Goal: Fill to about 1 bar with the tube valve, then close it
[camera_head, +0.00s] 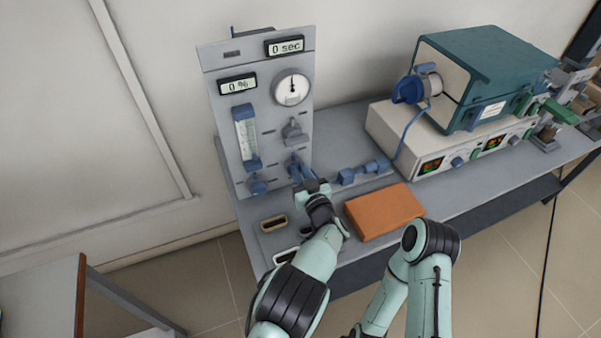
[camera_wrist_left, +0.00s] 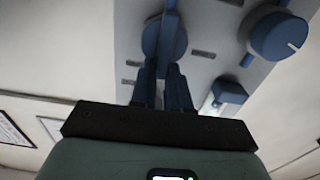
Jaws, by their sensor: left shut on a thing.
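The grey gas panel (camera_head: 220,110) stands at the back left of the bench. Its round gauge (camera_head: 292,88) has the needle pointing about straight up; the scale is too small to read. A blue valve (camera_head: 295,166) sits low on the panel's right side. My left gripper (camera_head: 311,186) is at this valve. In the left wrist view, the dark fingers (camera_wrist_left: 165,85) are shut on the blue valve's handle (camera_wrist_left: 168,22), with its round body (camera_wrist_left: 154,38) behind. The fingers hide part of the handle. My right gripper is not in view.
The panel also carries a 0 % display (camera_head: 237,84), a 0 sec display (camera_head: 285,47), a flowmeter (camera_head: 246,135), a grey valve (camera_head: 293,131) and a blue knob (camera_head: 257,186). Blue fittings (camera_head: 360,172), an orange block (camera_head: 384,211) and a teal tube furnace (camera_head: 480,75) stand to the right.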

